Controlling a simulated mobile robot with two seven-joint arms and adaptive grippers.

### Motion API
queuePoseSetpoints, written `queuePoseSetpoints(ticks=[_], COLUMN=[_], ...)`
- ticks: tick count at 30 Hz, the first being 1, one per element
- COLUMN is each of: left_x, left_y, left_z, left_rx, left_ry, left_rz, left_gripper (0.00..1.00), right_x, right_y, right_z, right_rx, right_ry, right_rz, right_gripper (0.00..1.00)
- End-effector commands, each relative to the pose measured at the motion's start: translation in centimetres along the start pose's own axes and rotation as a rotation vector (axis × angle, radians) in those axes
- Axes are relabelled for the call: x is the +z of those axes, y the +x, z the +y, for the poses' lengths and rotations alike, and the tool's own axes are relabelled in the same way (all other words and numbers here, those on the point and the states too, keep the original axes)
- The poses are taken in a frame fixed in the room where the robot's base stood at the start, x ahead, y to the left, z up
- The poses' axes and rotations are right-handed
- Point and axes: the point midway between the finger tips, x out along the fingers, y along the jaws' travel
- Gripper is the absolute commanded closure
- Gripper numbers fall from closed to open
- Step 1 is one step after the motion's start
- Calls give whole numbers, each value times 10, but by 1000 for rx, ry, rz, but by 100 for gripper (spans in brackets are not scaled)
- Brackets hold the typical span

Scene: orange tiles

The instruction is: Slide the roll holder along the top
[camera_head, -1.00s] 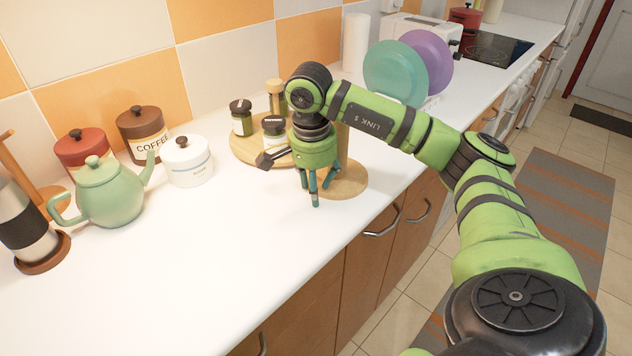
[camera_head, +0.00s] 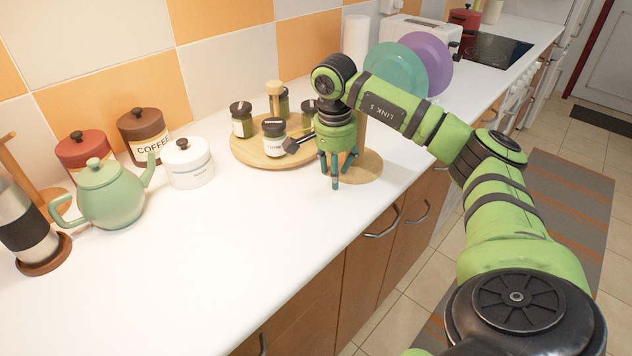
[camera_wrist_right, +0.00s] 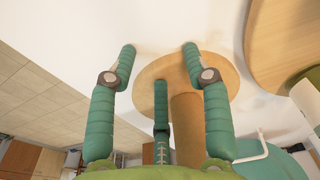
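The roll holder (camera_head: 366,166) stands on the white countertop near its front edge. It has a round wooden base and an upright wooden post, partly hidden behind my right gripper (camera_head: 336,172). My right gripper points down over the left part of the base, with its teal fingers spread and empty. In the right wrist view the fingers of the gripper (camera_wrist_right: 160,62) are apart, and the roll holder base (camera_wrist_right: 222,72) and post (camera_wrist_right: 188,128) show beyond and right of the middle finger. I cannot tell whether any finger touches the holder. My left gripper is out of view.
A round wooden tray (camera_head: 243,155) with several jars stands behind and left of the holder. Teal (camera_head: 385,72) and purple (camera_head: 432,60) plates stand behind it. A green teapot (camera_head: 112,195) is at left. The front left countertop is clear.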

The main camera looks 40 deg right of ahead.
Motion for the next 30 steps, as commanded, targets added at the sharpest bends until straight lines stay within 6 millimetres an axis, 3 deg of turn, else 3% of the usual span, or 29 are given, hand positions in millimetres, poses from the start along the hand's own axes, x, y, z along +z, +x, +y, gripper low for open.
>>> queuePoseSetpoints(ticks=[30], left_x=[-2], left_y=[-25], left_z=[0], left_rx=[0], left_ry=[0], left_rz=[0], left_gripper=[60], right_x=[-72], right_y=[6], right_z=[0], right_rx=[3], right_ry=[3], right_rz=[1], right_gripper=[51])
